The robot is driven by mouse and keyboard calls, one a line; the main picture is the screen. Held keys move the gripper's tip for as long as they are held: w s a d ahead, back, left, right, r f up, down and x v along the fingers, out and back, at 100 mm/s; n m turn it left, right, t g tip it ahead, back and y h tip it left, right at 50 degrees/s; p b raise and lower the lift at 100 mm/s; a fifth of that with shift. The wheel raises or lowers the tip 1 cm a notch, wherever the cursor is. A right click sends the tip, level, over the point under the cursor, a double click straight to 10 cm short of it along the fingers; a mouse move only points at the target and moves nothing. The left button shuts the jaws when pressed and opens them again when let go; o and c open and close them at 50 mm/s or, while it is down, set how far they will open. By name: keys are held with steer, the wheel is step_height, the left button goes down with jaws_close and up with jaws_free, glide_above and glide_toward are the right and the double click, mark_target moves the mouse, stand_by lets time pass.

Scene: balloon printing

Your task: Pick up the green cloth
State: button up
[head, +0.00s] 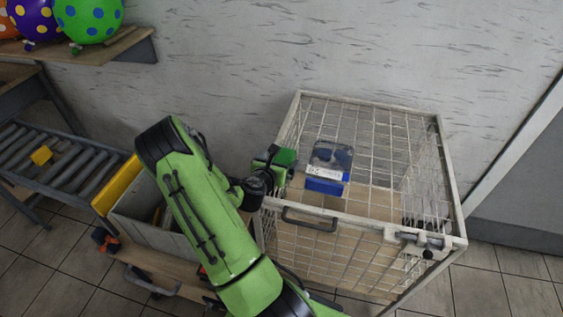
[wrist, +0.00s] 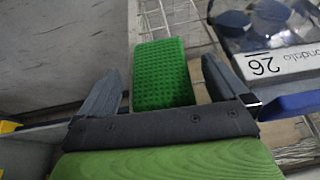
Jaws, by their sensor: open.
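The green cloth (wrist: 160,75) shows in the wrist view as a bright green, textured block between my fingers. In the head view it is a green patch (head: 285,158) at the left side of the wire cage's top. My gripper (wrist: 158,85) is open, with one finger to each side of the cloth. I cannot tell whether the fingers touch it. In the head view my gripper (head: 268,165) is at the cage's left edge, partly hidden by my own wrist.
A wire cage (head: 385,120) stands against the wall. A clear and blue box (head: 328,168) labelled 26 is right of the cloth. A grey bin (head: 145,215) with a yellow edge stands left, near a roller conveyor (head: 60,160). Balloons (head: 88,18) sit on a shelf at upper left.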

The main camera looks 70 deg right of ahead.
mark_target(280, 161)
steer(key=shift+x, duration=0.85)
steer(key=shift+a, duration=0.1)
steer(key=shift+c, duration=0.3)
steer(key=c, duration=0.9)
step_height(280, 161, up, 10)
steer(key=p, duration=0.4)
